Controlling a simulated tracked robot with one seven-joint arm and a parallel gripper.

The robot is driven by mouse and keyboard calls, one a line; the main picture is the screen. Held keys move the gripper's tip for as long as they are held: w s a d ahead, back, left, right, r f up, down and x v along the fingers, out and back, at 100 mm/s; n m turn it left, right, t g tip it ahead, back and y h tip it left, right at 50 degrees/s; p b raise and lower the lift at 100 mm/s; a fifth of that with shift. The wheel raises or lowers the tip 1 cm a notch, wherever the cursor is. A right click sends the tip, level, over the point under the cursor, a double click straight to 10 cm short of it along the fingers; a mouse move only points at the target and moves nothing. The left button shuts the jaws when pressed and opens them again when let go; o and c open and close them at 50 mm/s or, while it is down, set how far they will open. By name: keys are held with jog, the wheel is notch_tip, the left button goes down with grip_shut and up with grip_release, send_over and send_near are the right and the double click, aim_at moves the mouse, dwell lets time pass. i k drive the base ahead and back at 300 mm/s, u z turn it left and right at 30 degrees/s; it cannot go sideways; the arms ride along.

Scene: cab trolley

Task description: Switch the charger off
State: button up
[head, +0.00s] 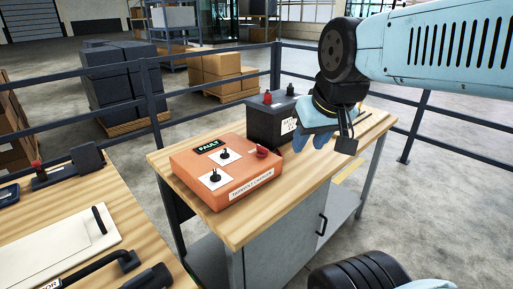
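The charger is an orange box (226,171) on the wooden top of the cart, with a label on its front face. Its top has a dark display (212,146) reading FAULT in green. Two black toggle switches stand on white plates, a rear one (225,154) and a front one (214,176). Their positions are too small to read. A red knob or plug (262,151) sits at its right rear. My gripper (311,141), with light-blue fingers, hangs over the cart right of the charger, apart from it. Its opening is unclear from this angle.
A dark battery (270,122) with a red terminal cap stands behind the charger, close to my gripper. A wooden bench (125,204) with a pale board and tools is at left. Railings (213,83) run behind. The cart top (262,215) is bare in front of the charger.

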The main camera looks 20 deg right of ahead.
aim_at(262, 152)
jog(key=u, duration=1.2)
jog(key=k, duration=1)
jog(key=z, duration=0.9)
jog(key=i, duration=1)
jog(key=u, duration=0.05)
